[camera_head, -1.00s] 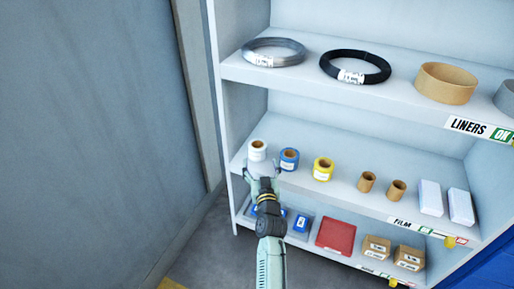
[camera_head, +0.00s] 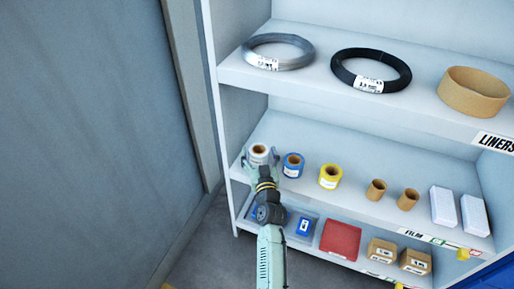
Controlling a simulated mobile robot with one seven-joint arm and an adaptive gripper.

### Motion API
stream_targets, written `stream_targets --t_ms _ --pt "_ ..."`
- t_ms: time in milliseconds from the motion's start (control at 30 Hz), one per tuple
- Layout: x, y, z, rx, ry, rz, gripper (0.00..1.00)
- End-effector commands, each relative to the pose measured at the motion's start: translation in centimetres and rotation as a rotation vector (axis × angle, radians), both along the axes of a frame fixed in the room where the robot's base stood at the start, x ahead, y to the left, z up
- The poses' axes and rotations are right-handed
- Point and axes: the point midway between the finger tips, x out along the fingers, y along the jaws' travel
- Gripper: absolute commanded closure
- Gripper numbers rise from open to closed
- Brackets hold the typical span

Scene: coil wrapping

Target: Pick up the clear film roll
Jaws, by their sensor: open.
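The clear film roll (camera_head: 259,152) is a whitish roll with a brown core, standing upright at the left end of the middle shelf. My gripper (camera_head: 260,160) is open at the roll, with one finger showing on its left and one on its right. The lower part of the roll is partly hidden behind my gripper. I cannot tell whether the fingers touch it.
A blue roll (camera_head: 293,165) stands close to the right, then a yellow roll (camera_head: 330,176), two brown cores and white boxes. The upper shelf (camera_head: 310,88) holds coils above. The cabinet's left side wall (camera_head: 215,110) is near.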

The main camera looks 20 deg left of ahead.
Motion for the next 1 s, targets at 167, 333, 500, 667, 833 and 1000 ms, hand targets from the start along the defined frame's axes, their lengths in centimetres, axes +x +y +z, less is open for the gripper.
stream_targets --t_ms 167,333,500,667,833,1000 --pt "-0.09 -0.11 -0.03 0.000 0.000 0.000 0.26" --pt "-0.08 -0.11 -0.01 0.000 0.000 0.000 0.28" --pt "-0.07 -0.10 0.00 0.000 0.000 0.000 0.39" --pt "-0.06 -0.09 0.01 0.000 -0.001 0.000 0.49" --pt "-0.06 -0.09 0.01 0.000 -0.001 0.000 0.61" --pt "-0.06 -0.09 0.01 0.000 -0.001 0.000 0.72"
